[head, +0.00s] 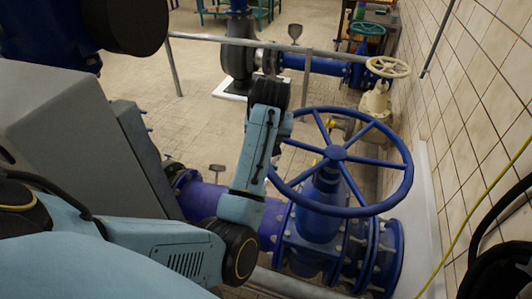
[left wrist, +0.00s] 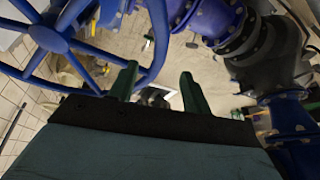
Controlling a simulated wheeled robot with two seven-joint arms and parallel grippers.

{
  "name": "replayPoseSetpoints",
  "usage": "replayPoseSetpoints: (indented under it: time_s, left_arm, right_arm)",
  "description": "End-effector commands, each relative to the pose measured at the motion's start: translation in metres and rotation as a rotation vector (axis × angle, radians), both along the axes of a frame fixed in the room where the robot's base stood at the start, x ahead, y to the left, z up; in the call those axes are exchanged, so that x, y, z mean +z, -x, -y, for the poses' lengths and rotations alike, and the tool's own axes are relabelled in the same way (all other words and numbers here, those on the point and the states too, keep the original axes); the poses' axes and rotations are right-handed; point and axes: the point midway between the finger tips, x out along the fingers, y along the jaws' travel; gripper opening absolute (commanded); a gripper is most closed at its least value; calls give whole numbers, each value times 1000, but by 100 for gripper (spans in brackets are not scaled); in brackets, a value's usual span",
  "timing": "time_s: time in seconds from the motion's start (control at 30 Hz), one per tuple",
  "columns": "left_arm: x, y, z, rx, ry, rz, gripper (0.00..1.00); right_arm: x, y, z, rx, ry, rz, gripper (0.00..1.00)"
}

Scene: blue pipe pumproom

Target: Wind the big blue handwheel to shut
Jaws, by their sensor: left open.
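The big blue handwheel (head: 337,152) lies roughly level on top of a blue valve (head: 318,208) in the head view, with its spokes and most of its rim visible. My left arm reaches up to the left side of the rim, where its dark wrist hides part of the wheel. In the left wrist view my left gripper (left wrist: 158,70) is open, with two green fingers apart. The handwheel's rim and spokes (left wrist: 60,43) fill the upper left there. The rim passes close by the left finger and shows partly between the fingers; I cannot tell whether it touches. My right gripper is not in view.
A grey box-shaped housing (head: 60,125) stands at the left. A tiled wall (head: 475,110) runs close along the right, with black hose (head: 500,225) at the lower right. A metal railing (head: 240,42), a smaller cream handwheel (head: 388,67) and blue pipes are behind. Tiled floor lies open at upper left.

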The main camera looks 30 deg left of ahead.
Motion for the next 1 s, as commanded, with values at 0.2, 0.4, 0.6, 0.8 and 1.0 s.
replayPoseSetpoints:
  time_s: [0.2,0.4,0.6,0.8,1.0]
  left_arm:
    - [-44,-13,-11,0,-1,-5,49]
    - [-78,-25,-20,-2,-1,-3,49]
    - [-97,-32,-25,-1,-1,-2,49]
    - [-104,-34,-26,-2,-1,0,49]
    - [-104,-34,-26,-2,0,0,49]
  right_arm:
    - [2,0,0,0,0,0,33]
    - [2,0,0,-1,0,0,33]
    - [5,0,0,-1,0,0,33]
    - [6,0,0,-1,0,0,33]
    - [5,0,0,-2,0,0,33]
